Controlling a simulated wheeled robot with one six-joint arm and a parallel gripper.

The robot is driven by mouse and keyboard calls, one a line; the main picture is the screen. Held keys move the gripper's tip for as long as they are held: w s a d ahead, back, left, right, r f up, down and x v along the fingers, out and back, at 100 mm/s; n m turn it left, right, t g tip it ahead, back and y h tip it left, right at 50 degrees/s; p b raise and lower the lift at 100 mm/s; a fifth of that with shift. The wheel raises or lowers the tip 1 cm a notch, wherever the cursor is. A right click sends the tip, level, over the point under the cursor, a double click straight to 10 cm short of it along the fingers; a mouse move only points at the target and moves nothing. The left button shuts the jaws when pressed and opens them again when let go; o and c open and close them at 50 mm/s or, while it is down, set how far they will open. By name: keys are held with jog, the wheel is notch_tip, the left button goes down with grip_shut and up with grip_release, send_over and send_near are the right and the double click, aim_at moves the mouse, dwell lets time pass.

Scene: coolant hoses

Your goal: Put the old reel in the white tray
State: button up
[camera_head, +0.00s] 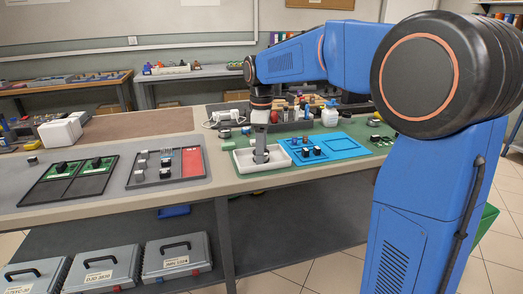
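The white tray (247,168) stands near the front edge of the bench in the middle of the view. My gripper (261,156) points straight down with its fingertips over or inside the tray. Something small and dark shows at the fingertips, but I cannot tell whether it is the reel, part of my gripper, or something lying in the tray. The fingers are too small here to tell whether they are open or shut. I cannot pick out the old reel for certain.
Blue trays (345,147) with small dark parts lie right of the white tray. A black tray with a red section (191,162) and green-and-black panels (68,186) lie left. Bottles and bins stand behind. Grey cases (105,267) sit below the bench.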

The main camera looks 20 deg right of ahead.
notch_tip(320, 180, up, 12)
jog(key=shift+r, duration=0.2)
dwell(0.6)
jog(key=s+d+f+m+t, duration=0.1)
jog(key=s+d+f+m, duration=0.1)
jog(key=s+f+m, duration=0.2)
jog(key=s+d+f+m+t, duration=0.2)
jog(key=s+f+m, duration=0.3)
jog(key=s, duration=1.3)
jog(key=s+d+f+m+t, duration=0.1)
jog(key=s+d+f+m, duration=0.2)
jog(key=s+f, duration=0.8)
jog(key=shift+s+f+m+t, duration=0.25)
jog(key=shift+f+m+t, duration=0.15)
jog(key=shift+m, duration=0.4)
